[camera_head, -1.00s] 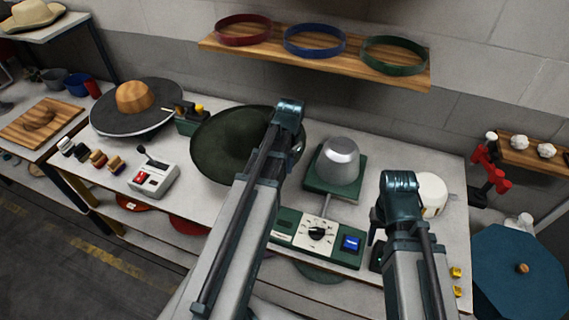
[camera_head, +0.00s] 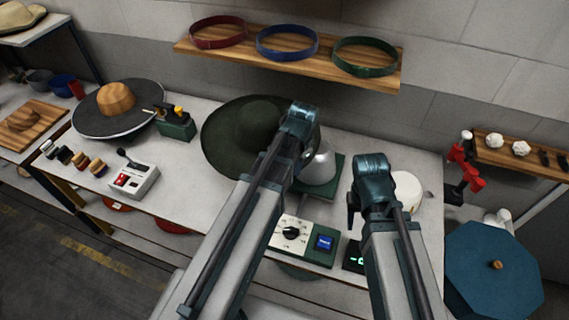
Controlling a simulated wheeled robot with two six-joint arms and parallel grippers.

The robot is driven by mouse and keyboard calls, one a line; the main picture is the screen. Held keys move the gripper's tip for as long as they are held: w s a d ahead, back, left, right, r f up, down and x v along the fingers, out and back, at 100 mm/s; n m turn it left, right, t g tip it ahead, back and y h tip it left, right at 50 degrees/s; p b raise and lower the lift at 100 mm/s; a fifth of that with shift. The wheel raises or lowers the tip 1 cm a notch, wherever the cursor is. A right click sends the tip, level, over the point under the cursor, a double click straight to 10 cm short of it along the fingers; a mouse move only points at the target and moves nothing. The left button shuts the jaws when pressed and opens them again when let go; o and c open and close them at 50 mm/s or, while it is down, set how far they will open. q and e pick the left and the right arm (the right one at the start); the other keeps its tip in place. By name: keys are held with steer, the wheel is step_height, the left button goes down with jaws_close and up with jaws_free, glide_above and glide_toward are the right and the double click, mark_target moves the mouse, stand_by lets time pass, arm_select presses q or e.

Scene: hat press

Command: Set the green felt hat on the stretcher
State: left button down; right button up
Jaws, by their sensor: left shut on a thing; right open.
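The green felt hat (camera_head: 240,130) is dark green with a wide brim and a rounded crown facing up. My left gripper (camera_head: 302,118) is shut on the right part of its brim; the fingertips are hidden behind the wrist. The stretcher (camera_head: 319,165), a grey metal dome on a green base, stands just right of the hat, partly covered by my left arm. The hat's brim overlaps the dome's upper left in the picture; I cannot tell whether they touch. My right gripper (camera_head: 355,212) is open and empty, above the table front, right of the stretcher.
A control panel with a dial (camera_head: 291,233) and blue button (camera_head: 325,242) sits before the stretcher. A white round object (camera_head: 408,190) stands behind my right gripper. At left are a grey switch box (camera_head: 134,181) and a round black stand (camera_head: 110,127) bearing a wooden block.

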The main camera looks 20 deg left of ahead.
arm_select(q)
steer(key=d+r+m+p, duration=0.2)
steer(key=d+m, duration=0.1)
steer(key=d, duration=1.2)
steer(key=shift+s+d+r+m+t, duration=0.15)
steer(key=shift+s+m+t, duration=0.25)
steer(key=shift+s, duration=0.05)
arm_select(e)
steer(key=shift+s+d+r, duration=0.1)
steer(key=shift+d+r, duration=0.25)
steer(key=shift+r, duration=0.2)
steer(key=shift+s+d+r, duration=0.1)
steer(key=shift+d+r, duration=0.2)
steer(key=shift+r, duration=0.2)
steer(key=shift+f, duration=0.15)
